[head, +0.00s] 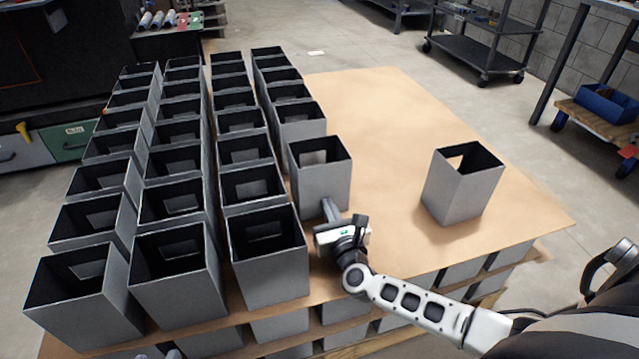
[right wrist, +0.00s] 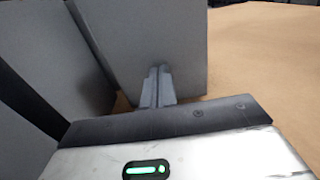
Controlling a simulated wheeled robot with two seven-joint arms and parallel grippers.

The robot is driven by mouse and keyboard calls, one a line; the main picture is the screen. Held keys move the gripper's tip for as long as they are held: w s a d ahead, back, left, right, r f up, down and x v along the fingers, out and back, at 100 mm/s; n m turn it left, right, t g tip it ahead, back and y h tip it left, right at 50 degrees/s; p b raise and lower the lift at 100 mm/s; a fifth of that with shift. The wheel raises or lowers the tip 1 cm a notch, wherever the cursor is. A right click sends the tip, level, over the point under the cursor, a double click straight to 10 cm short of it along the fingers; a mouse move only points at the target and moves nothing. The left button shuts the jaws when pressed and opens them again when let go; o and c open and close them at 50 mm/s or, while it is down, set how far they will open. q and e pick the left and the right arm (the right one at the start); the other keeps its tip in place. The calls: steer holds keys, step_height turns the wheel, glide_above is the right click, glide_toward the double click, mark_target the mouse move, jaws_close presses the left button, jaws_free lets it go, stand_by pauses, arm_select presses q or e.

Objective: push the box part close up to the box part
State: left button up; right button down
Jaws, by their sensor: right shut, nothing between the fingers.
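A grey open-topped box part (head: 321,184) stands upright at the near end of the rightmost, shorter row. Box parts (head: 301,133) stand close behind it, and another row (head: 268,262) is at its left. My right gripper (head: 329,207) is shut and empty, its fingertips at the near face of that box part. In the right wrist view the shut fingers (right wrist: 159,84) point at the grey face of the box part (right wrist: 150,40); I cannot tell whether they touch it.
A lone box part (head: 462,184) stands apart on the right of the tan board (head: 395,120). The board between it and the rows is clear. More boxes fill the layer below. A black cart (head: 480,45) stands on the floor behind.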

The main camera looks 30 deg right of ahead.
mark_target(323, 195)
steer(key=shift+w, duration=0.15)
stand_by(0.3)
steer(key=shift+b+x, duration=1.35)
steer(key=shift+x, duration=0.9)
steer(key=shift+b+x, duration=0.9)
steer(key=shift+x, duration=0.5)
steer(key=shift+b+x, duration=0.45)
steer(key=shift+x, duration=0.5)
steer(key=shift+p+v, duration=0.6)
steer(key=shift+v, duration=0.85)
steer(key=shift+p+v, duration=0.5)
steer(key=shift+v, duration=1.55)
steer(key=shift+d+f, duration=0.1)
steer(key=shift+f, duration=0.05)
